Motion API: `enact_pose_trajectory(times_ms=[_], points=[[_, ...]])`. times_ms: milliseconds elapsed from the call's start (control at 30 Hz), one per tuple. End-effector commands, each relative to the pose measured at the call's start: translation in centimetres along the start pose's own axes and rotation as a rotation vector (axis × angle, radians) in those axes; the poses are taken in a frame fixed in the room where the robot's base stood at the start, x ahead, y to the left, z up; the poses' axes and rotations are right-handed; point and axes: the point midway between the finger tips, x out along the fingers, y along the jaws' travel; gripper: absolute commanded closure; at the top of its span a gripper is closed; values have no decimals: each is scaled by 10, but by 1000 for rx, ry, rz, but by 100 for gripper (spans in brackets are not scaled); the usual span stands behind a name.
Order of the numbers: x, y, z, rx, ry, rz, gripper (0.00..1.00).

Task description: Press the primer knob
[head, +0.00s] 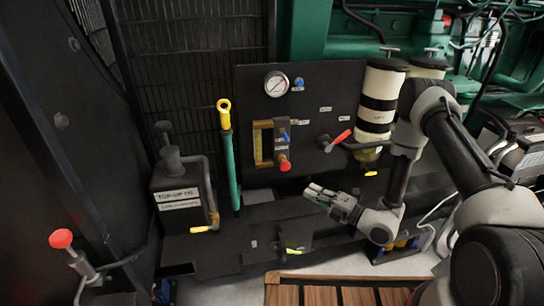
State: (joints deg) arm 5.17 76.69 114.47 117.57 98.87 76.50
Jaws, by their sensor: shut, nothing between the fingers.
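No label in the head view lets me tell which part is the primer knob. A red round knob (284,164) sits low on the dark panel (325,85), under a blue lever. Another red ball knob (61,238) stands on a grey stem at the lower left. Small caps (389,50) top the white-and-black filter canisters (379,98). My gripper (312,190) is shut and empty, below and to the right of the panel's red knob. It points left and appears apart from the knob. My arm comes in from the right and covers part of the canisters' right side.
A pressure gauge (276,84) and a red-handled lever (340,138) are on the panel. A green dipstick tube with a yellow handle (224,106) and a dark top-up box (183,199) stand left. Wooden slats (330,294) lie below. Green engine parts fill the upper right.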

Motion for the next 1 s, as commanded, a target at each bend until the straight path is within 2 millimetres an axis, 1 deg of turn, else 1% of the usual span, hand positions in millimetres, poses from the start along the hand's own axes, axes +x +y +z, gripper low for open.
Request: enact_pose_trajectory(times_ms=[267,367,500,600,900,1000], points=[[0,1,0,1,0,-1,100],[-3,10,-2,28,-1,-28,100],[-12,28,-9,93,-1,-94,100],[-16,34,-14,122,-1,-122,100],[-17,34,-14,128,-1,-128,100],[-13,33,-15,127,-1,-128,100]])
